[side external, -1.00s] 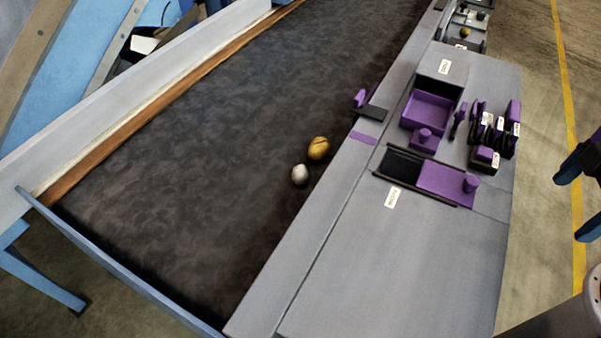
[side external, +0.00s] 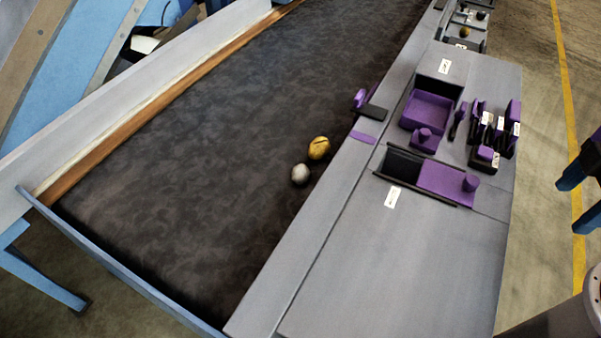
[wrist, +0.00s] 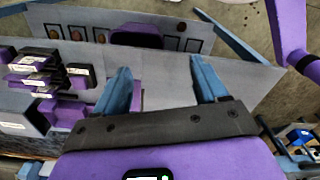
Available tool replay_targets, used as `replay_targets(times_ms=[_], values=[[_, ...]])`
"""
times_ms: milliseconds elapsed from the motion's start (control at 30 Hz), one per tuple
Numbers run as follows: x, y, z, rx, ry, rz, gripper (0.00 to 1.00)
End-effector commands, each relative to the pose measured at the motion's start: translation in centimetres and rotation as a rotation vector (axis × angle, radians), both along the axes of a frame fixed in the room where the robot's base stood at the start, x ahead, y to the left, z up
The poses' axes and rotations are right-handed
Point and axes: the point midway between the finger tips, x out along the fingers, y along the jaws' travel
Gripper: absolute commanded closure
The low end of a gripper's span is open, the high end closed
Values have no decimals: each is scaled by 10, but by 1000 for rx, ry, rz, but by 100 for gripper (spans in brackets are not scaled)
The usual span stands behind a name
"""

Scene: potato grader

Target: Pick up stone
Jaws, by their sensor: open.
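A grey, rounded stone (side external: 300,174) lies on the dark conveyor belt (side external: 190,160), close to the belt's right edge. A yellow-brown potato (side external: 319,148) lies just up and to the right of it, very near or touching; I cannot tell which. My gripper (wrist: 160,82) shows in the wrist view with two blue fingers spread wide apart and nothing between them. It is over a grey panel, away from the stone. The stone is not visible in the wrist view.
A grey side table (side external: 400,260) runs along the belt's right edge. It carries a purple tray (side external: 427,109), a dark slot with a purple sliding cover (side external: 447,180), and several purple and black blocks (side external: 494,130). The belt left of the stone is clear.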

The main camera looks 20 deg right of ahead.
Motion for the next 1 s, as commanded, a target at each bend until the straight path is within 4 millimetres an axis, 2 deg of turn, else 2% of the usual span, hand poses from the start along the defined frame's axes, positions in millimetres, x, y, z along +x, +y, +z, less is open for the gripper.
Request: replay_targets(times_ms=[133, 267, 633, 1000], values=[[8, 9, 3, 0, -1, 30, 28], [32, 36, 10, 0, -3, 138, 28], [138, 149, 25, -1, -19, 614, 28], [237, 248, 13, -4, -40, 1095, 28]])
